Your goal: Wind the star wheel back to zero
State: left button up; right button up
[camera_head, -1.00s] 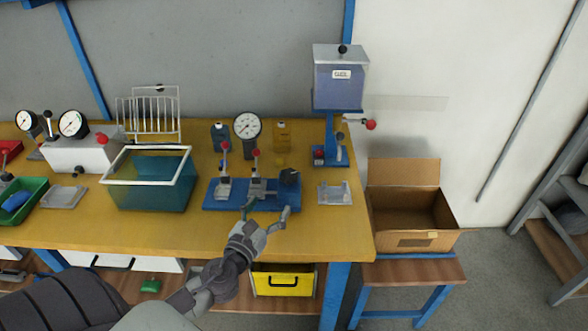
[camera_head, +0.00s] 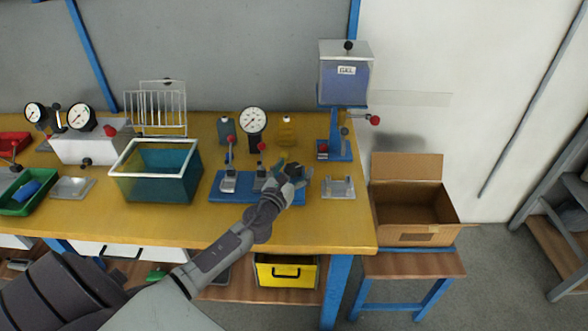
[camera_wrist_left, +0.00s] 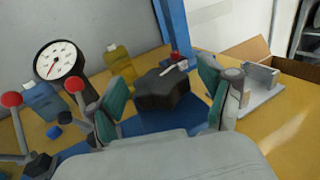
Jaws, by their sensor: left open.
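The star wheel (camera_wrist_left: 162,90) is a dark, lobed knob with a light pointer mark on top, in the middle of the left wrist view. It stands at the right end of a blue base plate (camera_head: 228,194). My left gripper (camera_wrist_left: 160,100) is open, with one green-padded finger on each side of the wheel. I cannot tell whether either pad touches it. In the head view my left gripper (camera_head: 293,170) covers most of the wheel. My right gripper is not seen.
Red-knobbed levers (camera_wrist_left: 78,86) and a round dial gauge (camera_wrist_left: 60,60) stand left of the wheel. A yellow bottle (camera_wrist_left: 119,62) is behind it. A grey metal fixture (camera_head: 338,188) sits to the right, with an open cardboard box (camera_head: 412,232) beyond the table.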

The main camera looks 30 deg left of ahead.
pick_arm(q)
jog(key=c, duration=1.2)
